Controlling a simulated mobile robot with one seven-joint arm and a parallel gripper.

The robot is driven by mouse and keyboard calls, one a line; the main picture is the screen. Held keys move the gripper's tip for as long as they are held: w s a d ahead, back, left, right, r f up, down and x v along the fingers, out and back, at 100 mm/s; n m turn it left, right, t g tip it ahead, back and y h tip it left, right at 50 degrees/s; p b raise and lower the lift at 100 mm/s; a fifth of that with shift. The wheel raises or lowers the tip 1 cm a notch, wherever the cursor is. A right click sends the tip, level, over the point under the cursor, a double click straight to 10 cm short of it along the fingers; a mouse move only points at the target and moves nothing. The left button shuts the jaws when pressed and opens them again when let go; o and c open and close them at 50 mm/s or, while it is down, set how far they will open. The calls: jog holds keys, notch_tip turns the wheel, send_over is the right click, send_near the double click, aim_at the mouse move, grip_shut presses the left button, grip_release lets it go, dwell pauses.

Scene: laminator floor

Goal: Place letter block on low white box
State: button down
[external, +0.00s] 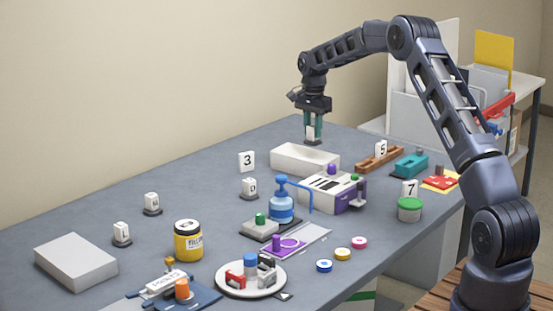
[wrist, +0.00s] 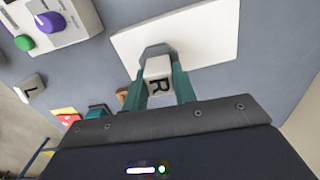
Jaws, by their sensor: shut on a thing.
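My gripper (external: 313,134) hangs pointing down at the far end of the table. Its teal fingers (wrist: 160,88) are shut on a white letter block (wrist: 158,72) marked R, with a grey base. The low white box (external: 305,161) is just under the gripper. It shows as a pale flat top (wrist: 205,30) beyond the block in the wrist view. The block's base overlaps the box's edge in that view; I cannot tell whether they touch. Another low, pale grey-white box (external: 76,261) lies at the table's front left.
A white and purple machine (external: 332,193) stands close to the white box. A brown rack (external: 380,158) and a teal device (external: 409,165) stand to the right. Several letter blocks, including L (external: 122,234), stand at the left. The table's back left is clear.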

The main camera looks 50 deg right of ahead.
aim_at(313, 139)
jog(key=shift+f, duration=1.9)
jog(key=shift+f, duration=0.1)
jog(key=c, duration=1.1)
grip_release()
jog(key=shift+f, duration=0.1)
